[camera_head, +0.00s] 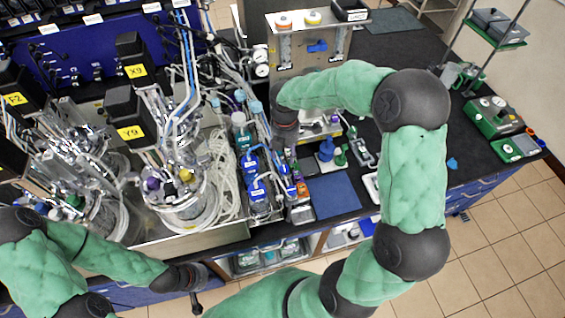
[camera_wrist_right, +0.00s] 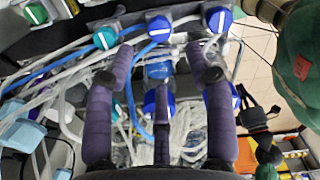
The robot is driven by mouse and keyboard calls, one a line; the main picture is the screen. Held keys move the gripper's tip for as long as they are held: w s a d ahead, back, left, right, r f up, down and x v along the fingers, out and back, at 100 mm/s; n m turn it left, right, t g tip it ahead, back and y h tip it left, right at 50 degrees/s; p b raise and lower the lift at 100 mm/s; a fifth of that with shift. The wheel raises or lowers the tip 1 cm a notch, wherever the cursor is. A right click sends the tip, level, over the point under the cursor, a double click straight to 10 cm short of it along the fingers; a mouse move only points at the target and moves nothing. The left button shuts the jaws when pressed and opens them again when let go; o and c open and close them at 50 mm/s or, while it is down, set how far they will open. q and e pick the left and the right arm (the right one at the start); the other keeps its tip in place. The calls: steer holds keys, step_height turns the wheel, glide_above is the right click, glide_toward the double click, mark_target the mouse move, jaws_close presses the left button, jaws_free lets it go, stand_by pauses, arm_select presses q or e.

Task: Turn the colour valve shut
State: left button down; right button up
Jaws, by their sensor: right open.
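In the right wrist view, several round knobs with white bars show, among them a teal knob (camera_wrist_right: 105,38), a blue knob (camera_wrist_right: 160,27) and another blue knob (camera_wrist_right: 218,18). I cannot tell which one is the colour valve. My right gripper (camera_wrist_right: 160,58) is open and empty, its purple fingers spread just short of the middle blue knob, apart from it as far as I can see. In the head view my right wrist is at the tubing beside the bioreactors, and its fingers are mostly hidden. My left gripper (camera_head: 196,290) is low at the bench front; its fingers are unclear.
Glass bioreactor vessels (camera_head: 180,200) with tall dark motors stand at left. Coiled clear tubing (camera_head: 222,175) and blue-capped pumps (camera_head: 257,185) crowd close to my right wrist. A blue mat (camera_head: 334,195) lies on the dark bench. Green instruments (camera_head: 493,117) stand at the far right.

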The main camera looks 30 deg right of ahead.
mark_target(284, 168)
step_height(284, 168, down, 9)
steer(key=shift+w+r, duration=0.1)
stand_by(0.3)
jaws_close()
